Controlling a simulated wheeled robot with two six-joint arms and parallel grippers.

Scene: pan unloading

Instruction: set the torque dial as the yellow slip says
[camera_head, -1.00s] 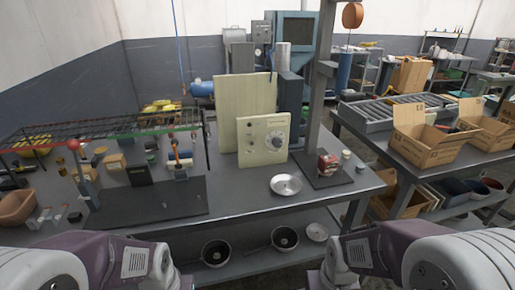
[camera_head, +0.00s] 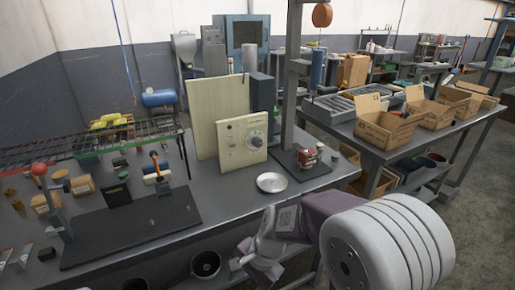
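A cream panel (camera_head: 231,146) stands upright on the grey bench. No yellow slip can be made out for sure. My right arm reaches in from the lower right; its wrist end with the gripper (camera_head: 250,257) is below and in front of the bench edge, apart from the panel. Its fingers are too unclear to tell open from shut. My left gripper is not in view.
A taller cream board (camera_head: 204,108) stands behind the panel. A metal dish (camera_head: 271,182) lies in front of it, and a red device (camera_head: 308,158) stands to the right by a grey post (camera_head: 290,75). A wire rack (camera_head: 75,147) and black mat (camera_head: 100,232) are at left.

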